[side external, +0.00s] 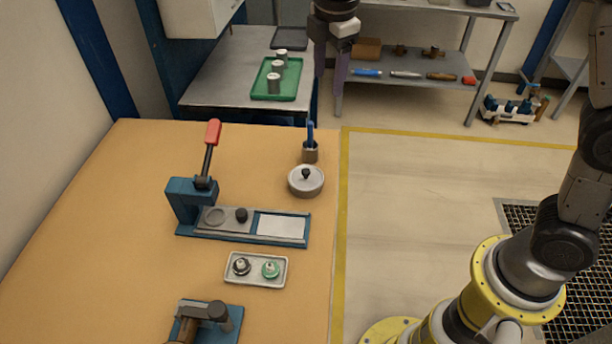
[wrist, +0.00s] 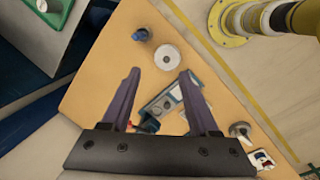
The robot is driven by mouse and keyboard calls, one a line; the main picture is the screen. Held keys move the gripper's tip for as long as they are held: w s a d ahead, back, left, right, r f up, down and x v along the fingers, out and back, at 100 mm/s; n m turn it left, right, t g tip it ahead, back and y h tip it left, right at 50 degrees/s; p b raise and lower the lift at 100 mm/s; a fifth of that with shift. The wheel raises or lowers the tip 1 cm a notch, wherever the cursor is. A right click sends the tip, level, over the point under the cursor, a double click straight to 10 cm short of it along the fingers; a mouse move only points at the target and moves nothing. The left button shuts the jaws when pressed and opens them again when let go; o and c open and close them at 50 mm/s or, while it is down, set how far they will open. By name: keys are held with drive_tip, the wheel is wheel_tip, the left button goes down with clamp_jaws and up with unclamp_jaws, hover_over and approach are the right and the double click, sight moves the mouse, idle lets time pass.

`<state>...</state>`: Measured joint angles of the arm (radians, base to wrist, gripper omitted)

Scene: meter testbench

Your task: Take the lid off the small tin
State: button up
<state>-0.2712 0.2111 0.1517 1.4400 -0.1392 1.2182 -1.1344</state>
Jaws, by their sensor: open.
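The small tin (side external: 306,187) is a low, round grey metal pot near the right edge of the tan bench. Its flat lid (side external: 297,175) sits on top, with a dark round knob (side external: 306,173) at the centre. In the wrist view the lid (wrist: 162,60) shows from above as a pale disc just beyond the fingertips. My gripper (side external: 329,98) is open and empty, raised well above and behind the tin in the side view. In the wrist view its two purple fingers (wrist: 160,73) are spread wide, touching nothing.
A cup (side external: 310,155) with a blue-handled item stands just behind the tin. A blue press (side external: 190,205) with a red-handled lever stands to the left. A small tray (side external: 256,282) lies in front. A green tray (side external: 268,92) with several cans sits on the back table.

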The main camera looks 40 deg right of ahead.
drive_tip(key=w+a+f+n+g, duration=0.1)
drive_tip(key=w+a+f, duration=0.25)
drive_tip(key=f, duration=0.25)
approach(306, 171)
drive_tip(key=shift+w+a+f+g+h, duration=0.1)
drive_tip(key=shift+w+f+g+h, duration=0.15)
drive_tip(key=shift+f, duration=0.35)
drive_tip(key=shift+w+f+g+h, duration=0.15)
drive_tip(key=shift+w+f, duration=0.15)
drive_tip(key=shift+f, duration=0.3)
drive_tip(key=shift+s+d+f, duration=0.1)
drive_tip(key=shift+d+f, duration=0.05)
drive_tip(key=shift+f, duration=0.9)
drive_tip(key=shift+d+f, duration=0.15)
drive_tip(key=shift+f, duration=0.95)
drive_tip(key=shift+s+d+f, duration=0.1)
drive_tip(key=shift+d+f, duration=0.1)
drive_tip(key=shift+f, duration=0.85)
drive_tip(key=shift+c, duration=0.3)
clamp_jaws()
